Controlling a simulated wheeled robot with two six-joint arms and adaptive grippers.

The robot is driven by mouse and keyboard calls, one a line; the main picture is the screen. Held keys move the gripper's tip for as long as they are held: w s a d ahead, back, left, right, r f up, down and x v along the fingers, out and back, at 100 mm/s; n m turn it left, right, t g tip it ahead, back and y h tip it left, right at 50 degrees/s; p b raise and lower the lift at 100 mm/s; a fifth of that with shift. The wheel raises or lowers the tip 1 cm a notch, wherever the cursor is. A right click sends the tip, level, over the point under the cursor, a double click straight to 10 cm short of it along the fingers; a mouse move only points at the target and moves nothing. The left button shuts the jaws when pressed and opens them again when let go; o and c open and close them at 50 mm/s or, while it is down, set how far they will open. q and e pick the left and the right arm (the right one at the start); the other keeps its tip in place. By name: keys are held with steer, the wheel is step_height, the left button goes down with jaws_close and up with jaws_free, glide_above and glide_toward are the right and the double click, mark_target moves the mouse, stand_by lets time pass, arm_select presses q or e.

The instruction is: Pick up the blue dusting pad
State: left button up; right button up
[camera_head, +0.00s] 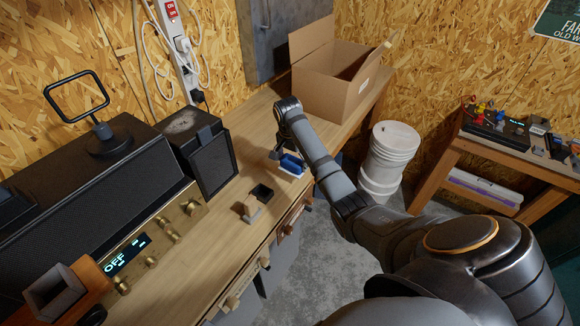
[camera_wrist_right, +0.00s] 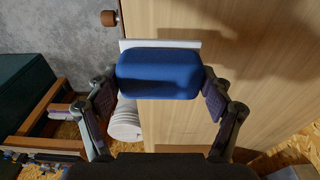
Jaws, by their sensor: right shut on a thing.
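The blue dusting pad (camera_head: 291,164) is at the front edge of the plank bench, with a pale strip along one side. In the right wrist view the pad (camera_wrist_right: 158,73) sits between the two fingers of my right gripper (camera_wrist_right: 158,90), one finger against each end. My right gripper (camera_head: 283,157) is shut on the pad, and its arm partly covers this area in the head view. Whether the pad touches the bench top is hard to tell. My left gripper is not in view.
An open cardboard box (camera_head: 325,88) stands behind the arm on the bench (camera_head: 240,128). A black speaker (camera_head: 212,160) and an amplifier (camera_head: 120,262) fill the left. Small dark and wooden blocks (camera_head: 261,193) lie nearer. A white bucket (camera_head: 391,150) stands on the floor.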

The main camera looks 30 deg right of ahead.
mark_target(298, 166)
steer(key=s+r, duration=0.3)
steer(key=r, duration=0.1)
steer(key=shift+s+a, duration=0.25)
steer(key=s+a+r+p, duration=0.1)
steer(key=s+r+p, duration=0.2)
steer(key=s+p, duration=0.3)
steer(key=shift+s+a+r, duration=0.3)
steer(key=shift+s+a, duration=0.05)
steer(key=shift+s, duration=0.8)
